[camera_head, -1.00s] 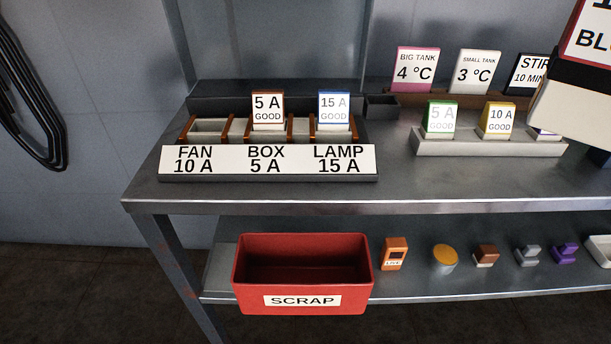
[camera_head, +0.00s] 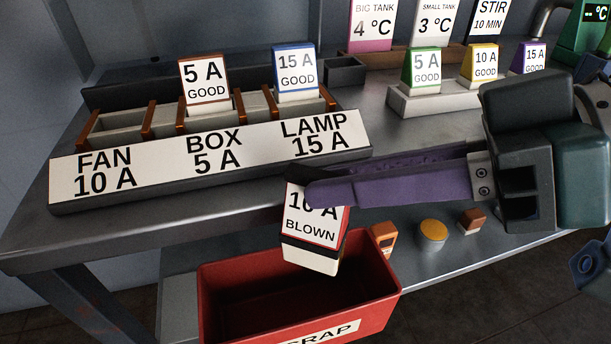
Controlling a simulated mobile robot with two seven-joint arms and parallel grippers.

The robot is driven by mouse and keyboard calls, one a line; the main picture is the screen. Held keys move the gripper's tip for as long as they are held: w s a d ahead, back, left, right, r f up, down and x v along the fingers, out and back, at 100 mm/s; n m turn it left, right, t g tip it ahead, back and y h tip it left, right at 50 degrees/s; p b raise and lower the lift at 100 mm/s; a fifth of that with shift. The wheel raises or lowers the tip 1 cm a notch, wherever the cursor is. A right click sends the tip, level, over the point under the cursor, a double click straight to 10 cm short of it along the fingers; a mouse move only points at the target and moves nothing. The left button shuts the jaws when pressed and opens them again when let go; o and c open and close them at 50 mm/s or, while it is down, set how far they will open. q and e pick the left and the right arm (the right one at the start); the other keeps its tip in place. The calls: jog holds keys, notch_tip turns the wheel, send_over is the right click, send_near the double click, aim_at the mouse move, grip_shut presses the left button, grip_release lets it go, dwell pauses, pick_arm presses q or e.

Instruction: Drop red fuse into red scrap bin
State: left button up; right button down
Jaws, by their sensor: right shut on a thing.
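The red fuse (camera_head: 311,233), with a red-edged label reading 10 A BLOWN, hangs tilted from my right gripper (camera_head: 308,190). The purple fingers are shut on its upper part and hide some of the label. The red scrap bin (camera_head: 215,305) is at the bottom centre, under the front of the bench, with its open top visible. In the picture the fuse overlaps the bin's back rim and opening; it looks to be above the bin. The bin's inside looks dark and empty. My left gripper is not in view.
The fuse holder (camera_head: 195,165) on the bench has an empty FAN slot and fuses in BOX and LAMP. A light tray (camera_head: 445,97) of fuses stands at the right.

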notch_tip(320, 180, down, 6)
jog(key=b, duration=0.5)
jog(key=shift+d+r, duration=0.1)
jog(key=shift+r, duration=0.1)
jog(key=c, duration=0.8)
grip_release()
jog(key=shift+o, duration=0.2)
jog(key=p, duration=0.2)
send_near(345, 237)
jog(key=shift+d, duration=0.15)
